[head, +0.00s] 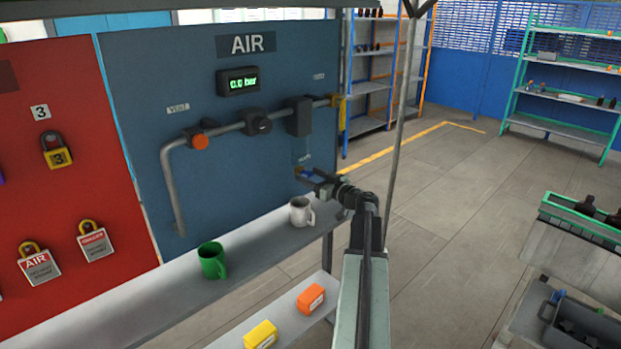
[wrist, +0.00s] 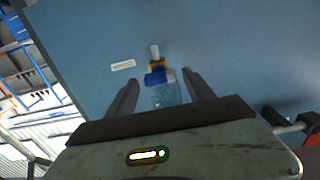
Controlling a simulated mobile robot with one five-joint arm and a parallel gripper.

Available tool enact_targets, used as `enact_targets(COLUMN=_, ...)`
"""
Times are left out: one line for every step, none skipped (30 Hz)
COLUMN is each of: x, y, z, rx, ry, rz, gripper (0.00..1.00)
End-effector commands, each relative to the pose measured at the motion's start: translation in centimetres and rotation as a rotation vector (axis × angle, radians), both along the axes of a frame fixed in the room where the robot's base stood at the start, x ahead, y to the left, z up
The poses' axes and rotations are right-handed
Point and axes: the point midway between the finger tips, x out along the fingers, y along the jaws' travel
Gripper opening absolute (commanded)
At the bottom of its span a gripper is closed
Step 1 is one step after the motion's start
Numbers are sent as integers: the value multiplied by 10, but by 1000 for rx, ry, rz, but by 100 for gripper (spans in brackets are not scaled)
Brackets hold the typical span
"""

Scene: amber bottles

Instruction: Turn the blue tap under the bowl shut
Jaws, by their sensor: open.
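The blue tap (wrist: 157,77) shows in the wrist view on a small brass fitting, with a pale outlet stub beyond it. Its blue handle appears to lie across the line of the stub. The clear bowl (wrist: 166,96) adjoins it on the side nearer my gripper's palm. My gripper (wrist: 160,76) is open, one finger on each side of the tap, with gaps visible; I cannot tell the depth. In the head view my gripper (head: 309,181) is at the AIR panel's lower right, partly hiding the tap (head: 307,173). The bowl (head: 302,151) is faint above it.
A white mug (head: 301,211) stands on the shelf (head: 265,232) just below my gripper, and a green mug (head: 212,260) stands further left. A grey pipe (head: 225,130) crosses the blue panel (head: 130,80). The display (head: 238,82) reads 0.0 bar. Open floor lies right.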

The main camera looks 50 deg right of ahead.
Motion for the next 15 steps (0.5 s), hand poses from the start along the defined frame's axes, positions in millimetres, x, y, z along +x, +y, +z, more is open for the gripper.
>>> enact_targets(x=0, y=0, z=0, rx=0, ry=0, rz=0, gripper=62)
enact_targets(x=0, y=0, z=0, rx=0, ry=0, rz=0, gripper=62)
enact_targets(x=0, y=0, z=0, rx=0, ry=0, rz=-1, gripper=62)
enact_targets(x=0, y=0, z=0, rx=0, ry=0, rz=-1, gripper=62)
enact_targets(x=0, y=0, z=0, rx=0, ry=0, rz=-1, gripper=62)
enact_targets(x=0, y=0, z=0, rx=0, ry=0, rz=-1, gripper=59)
enact_targets(x=0, y=0, z=0, rx=0, ry=0, rz=-1, gripper=51)
enact_targets(x=0, y=0, z=0, rx=0, ry=0, rz=-1, gripper=42)
enact_targets(x=0, y=0, z=0, rx=0, ry=0, rz=-1, gripper=31)
enact_targets(x=-1, y=0, z=0, rx=0, ry=0, rz=-1, gripper=23)
enact_targets(x=-1, y=0, z=0, rx=0, ry=0, rz=-1, gripper=15)
enact_targets(x=-1, y=0, z=0, rx=0, ry=0, rz=-1, gripper=3)
enact_targets(x=-1, y=0, z=0, rx=0, ry=0, rz=-1, gripper=0)
enact_targets(x=-1, y=0, z=0, rx=1, ry=0, rz=-1, gripper=0)
enact_targets(x=-1, y=-1, z=0, rx=10, ry=-1, rz=-1, gripper=0)
